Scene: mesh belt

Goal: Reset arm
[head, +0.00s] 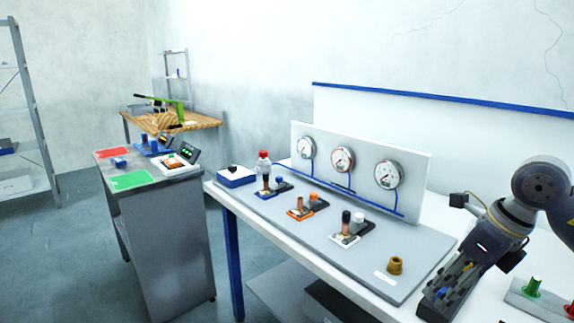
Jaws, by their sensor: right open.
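My right arm comes in at the right edge of the head view. Its gripper (443,296) points down and to the left at the front right of the grey panel board (352,262). It is open, and I see nothing held between its fingers. The brass-coloured knob (396,265) on the board stands a little to the left of the gripper, apart from it in the picture. My left gripper is not in view.
Three round gauges (343,159) stand on an upright plate behind several fittings on the board. A green-and-red fixture (533,286) lies right of my gripper. A grey cabinet (165,240) with red and green mats stands left. Floor at left is clear.

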